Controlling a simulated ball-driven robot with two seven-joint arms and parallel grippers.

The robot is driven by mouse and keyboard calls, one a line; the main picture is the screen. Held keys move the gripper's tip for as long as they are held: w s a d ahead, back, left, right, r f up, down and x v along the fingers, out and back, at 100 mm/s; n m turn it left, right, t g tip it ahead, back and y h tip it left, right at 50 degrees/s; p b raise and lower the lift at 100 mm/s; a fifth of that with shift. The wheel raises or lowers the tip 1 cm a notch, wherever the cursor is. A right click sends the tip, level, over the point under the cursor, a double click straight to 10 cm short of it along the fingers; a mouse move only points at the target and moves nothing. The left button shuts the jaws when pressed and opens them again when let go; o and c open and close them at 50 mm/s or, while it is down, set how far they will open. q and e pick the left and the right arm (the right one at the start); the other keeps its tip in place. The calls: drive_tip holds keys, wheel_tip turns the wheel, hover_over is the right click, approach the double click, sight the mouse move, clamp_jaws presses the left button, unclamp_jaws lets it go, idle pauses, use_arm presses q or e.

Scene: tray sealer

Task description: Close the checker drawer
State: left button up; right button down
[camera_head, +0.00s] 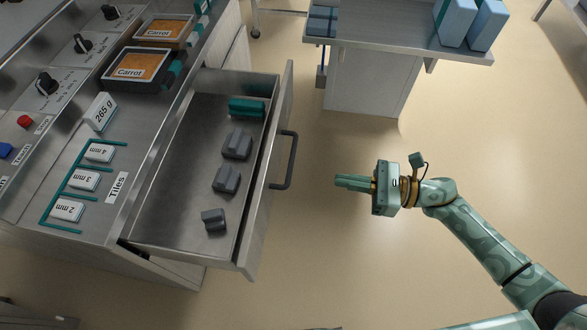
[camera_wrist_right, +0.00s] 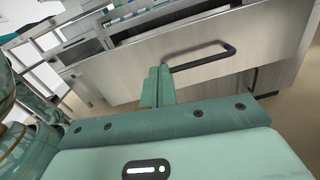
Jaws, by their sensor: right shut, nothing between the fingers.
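The checker drawer (camera_head: 170,212) stands pulled out from the steel counter in the head view. Its front panel with a dark bar handle (camera_head: 291,160) faces right. Inside lie several grey blocks (camera_head: 227,179) and a teal block (camera_head: 246,107). My right gripper (camera_head: 340,182) is shut and empty, to the right of the handle and apart from it, fingers pointing left towards it. In the right wrist view the shut fingers (camera_wrist_right: 158,85) point at the drawer front (camera_wrist_right: 130,70), beside the left end of the handle (camera_wrist_right: 205,60). My left gripper is not in view.
The counter holds tiles marked 2, 3 and 4 mm (camera_head: 84,180), a 265 g block (camera_head: 101,112), two carrot trays (camera_head: 135,69), knobs and buttons. A side table (camera_head: 400,40) with blue boxes stands at the back. The floor right of the drawer is clear.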

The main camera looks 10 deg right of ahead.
drive_tip(key=n+g, duration=0.1)
approach(267, 171)
drive_tip(key=x, duration=0.5)
drive_tip(key=shift+w+a+b, duration=0.15)
drive_tip(key=shift+a+b, duration=0.2)
drive_tip(key=shift+b, duration=0.05)
drive_tip(key=shift+w+a, duration=0.1)
drive_tip(key=shift+a, duration=0.35)
drive_tip(key=shift+a, duration=0.1)
